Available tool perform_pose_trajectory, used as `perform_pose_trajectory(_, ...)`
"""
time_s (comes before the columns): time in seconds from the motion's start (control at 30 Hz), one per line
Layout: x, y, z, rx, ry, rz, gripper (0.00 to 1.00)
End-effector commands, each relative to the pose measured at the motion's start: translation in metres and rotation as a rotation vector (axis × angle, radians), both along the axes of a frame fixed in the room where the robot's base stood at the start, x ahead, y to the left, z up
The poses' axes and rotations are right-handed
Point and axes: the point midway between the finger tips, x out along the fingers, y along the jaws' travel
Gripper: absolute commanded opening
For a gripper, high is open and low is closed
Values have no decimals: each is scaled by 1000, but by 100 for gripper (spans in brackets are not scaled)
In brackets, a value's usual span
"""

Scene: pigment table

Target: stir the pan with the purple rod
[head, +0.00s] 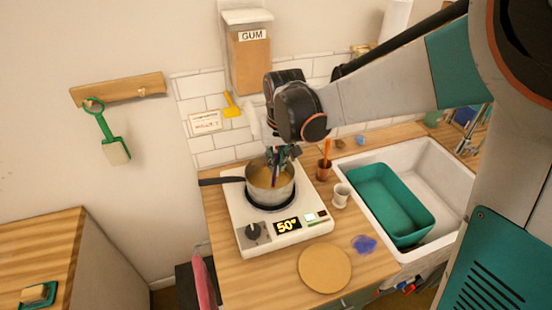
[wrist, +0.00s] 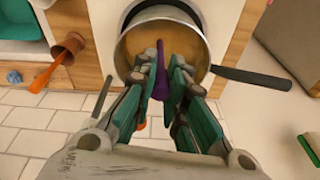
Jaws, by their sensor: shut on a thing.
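The pan (head: 281,187) is a metal saucepan with a dark handle, standing on a white hot plate (head: 262,222) whose display reads 50. It holds a yellow-brown content. The pan (wrist: 205,48) also shows in the wrist view, with its handle to the right. My gripper (head: 282,156) is right above the pan, pointing down. In the wrist view my gripper (wrist: 166,68) is shut on the purple rod (wrist: 159,58). The rod's far end reaches into the pan, over or in the content; the contact depth is unclear. The rod's upper part is between my fingers.
A brown cup (head: 323,172) with an orange stick and a white mug (head: 341,194) stand right of the hot plate. A sink (head: 425,150) holds a green basin (head: 385,200). A round board (head: 325,268) lies in front. The tiled wall is close behind.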

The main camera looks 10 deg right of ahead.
Motion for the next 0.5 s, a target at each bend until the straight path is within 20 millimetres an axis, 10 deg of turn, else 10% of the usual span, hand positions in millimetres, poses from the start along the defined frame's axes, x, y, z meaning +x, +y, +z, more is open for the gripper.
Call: perform_pose_trajectory(0.5,-7,-1,36,0,0,0,2)
